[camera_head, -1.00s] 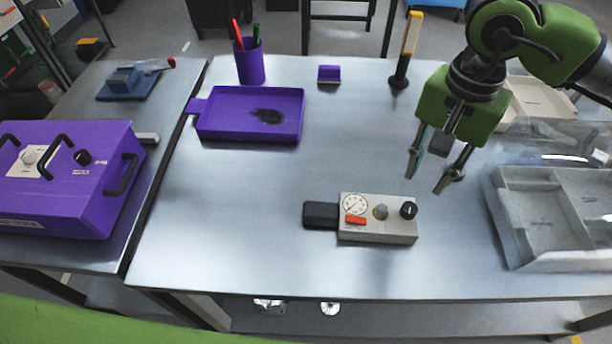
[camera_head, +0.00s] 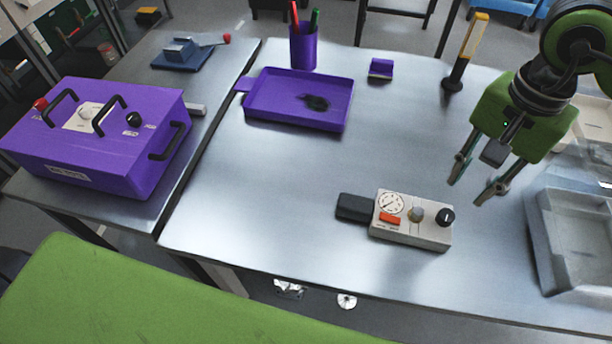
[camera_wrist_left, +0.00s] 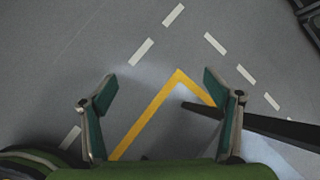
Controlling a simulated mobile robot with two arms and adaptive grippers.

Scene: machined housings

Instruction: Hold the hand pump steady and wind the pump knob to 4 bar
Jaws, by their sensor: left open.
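The hand pump (camera_head: 385,231) seems to be the light grey box lying on the steel bench in the head view. It has a black handle (camera_head: 356,207) at its left end, a round white gauge (camera_head: 391,203), a red label, a grey knob (camera_head: 416,214) and a black knob (camera_head: 445,216) at its right end. The gauge reading is too small to tell. My right gripper (camera_head: 468,188) is above and right of the box, fingers apart, empty and not touching it. My left gripper (camera_wrist_left: 158,82) is open and empty over the floor in the left wrist view.
A purple tray (camera_head: 270,118) with a dark item, a pen cup (camera_head: 303,50), a small purple block (camera_head: 381,69) and a yellow-topped stand (camera_head: 467,50) are farther back. A grey bin (camera_head: 545,240) is at right, a purple case (camera_head: 150,165) at left. The bench's middle is clear.

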